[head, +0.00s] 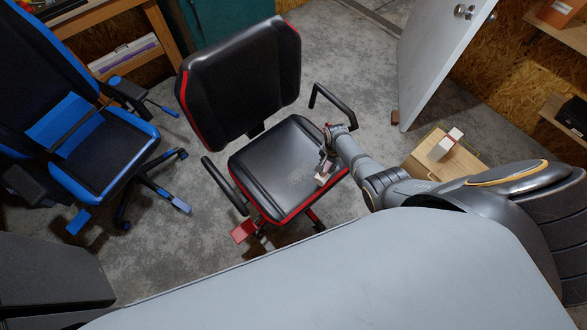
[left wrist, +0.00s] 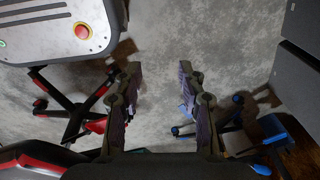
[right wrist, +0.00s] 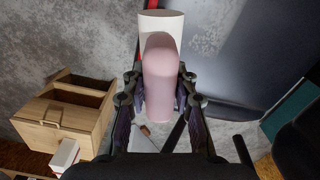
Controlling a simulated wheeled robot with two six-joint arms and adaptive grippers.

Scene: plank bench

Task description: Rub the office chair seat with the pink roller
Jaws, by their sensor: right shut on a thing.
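The black office chair seat (head: 275,165) with red trim is in the middle of the head view, below its backrest (head: 245,75). My right gripper (head: 327,165) is over the seat's right part. In the right wrist view it is shut on the pink roller (right wrist: 162,85), whose pale cylinder (right wrist: 160,28) points away from me. The roller's light end (head: 321,180) shows at the seat's right side; I cannot tell if it touches. The dark seat surface (right wrist: 250,60) also shows in the right wrist view. My left gripper (left wrist: 160,75) is open and empty above the floor.
A blue and black chair (head: 105,150) stands at the left. A wooden box (head: 455,165) with a white and red item on it (head: 447,145) is at the right, near a pale door (head: 435,55). The chair's armrests (head: 225,187) flank the seat.

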